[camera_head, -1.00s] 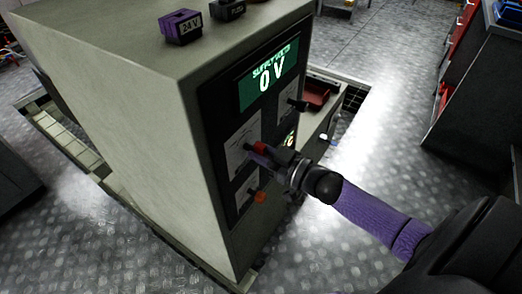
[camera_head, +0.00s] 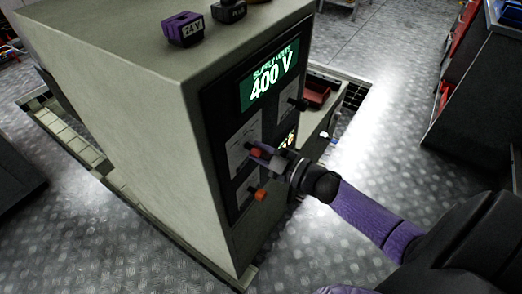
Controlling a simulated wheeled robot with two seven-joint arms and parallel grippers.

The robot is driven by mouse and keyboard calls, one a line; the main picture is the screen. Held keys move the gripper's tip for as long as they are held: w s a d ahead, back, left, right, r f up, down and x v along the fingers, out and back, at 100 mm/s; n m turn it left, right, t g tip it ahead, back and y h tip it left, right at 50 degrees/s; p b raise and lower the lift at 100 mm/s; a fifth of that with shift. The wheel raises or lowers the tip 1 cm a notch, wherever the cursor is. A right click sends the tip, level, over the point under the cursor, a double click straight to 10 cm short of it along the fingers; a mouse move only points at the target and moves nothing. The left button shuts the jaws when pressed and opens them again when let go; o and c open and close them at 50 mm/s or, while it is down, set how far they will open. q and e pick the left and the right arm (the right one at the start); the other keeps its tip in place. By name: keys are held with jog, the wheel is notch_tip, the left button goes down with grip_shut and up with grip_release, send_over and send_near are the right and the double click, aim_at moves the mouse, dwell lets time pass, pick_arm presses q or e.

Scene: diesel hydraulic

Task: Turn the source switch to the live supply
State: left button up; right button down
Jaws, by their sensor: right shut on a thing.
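The grey cabinet (camera_head: 120,110) has a dark front panel with a green display (camera_head: 269,79) that reads "SUPPLY VOLTS 400 V". My right gripper (camera_head: 262,155) is at the upper white plate (camera_head: 243,140) on this panel, shut on a red switch handle (camera_head: 258,153). The gripper partly hides the handle and the plate's markings. I cannot read which position the handle points to. My left gripper is not in view.
An orange knob (camera_head: 261,195) sits just below my gripper, and a black knob (camera_head: 298,104) sits up and right. A purple "24 V" block (camera_head: 184,29) and a dark block (camera_head: 229,10) stand on the cabinet top. A red tray (camera_head: 316,94) lies behind.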

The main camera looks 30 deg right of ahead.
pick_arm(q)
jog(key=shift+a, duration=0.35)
pick_arm(e)
jog(key=c, duration=0.5)
grip_release()
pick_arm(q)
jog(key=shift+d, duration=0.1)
pick_arm(e)
jog(key=shift+s+d, duration=0.1)
jog(key=shift+s, duration=0.1)
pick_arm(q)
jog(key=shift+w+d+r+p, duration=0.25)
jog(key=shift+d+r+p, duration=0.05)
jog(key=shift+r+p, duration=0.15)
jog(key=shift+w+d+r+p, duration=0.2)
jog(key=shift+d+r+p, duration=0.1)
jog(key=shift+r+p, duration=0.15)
pick_arm(e)
jog(key=v, duration=0.9)
jog(key=shift+s+d, duration=0.15)
jog(key=shift+s, duration=0.15)
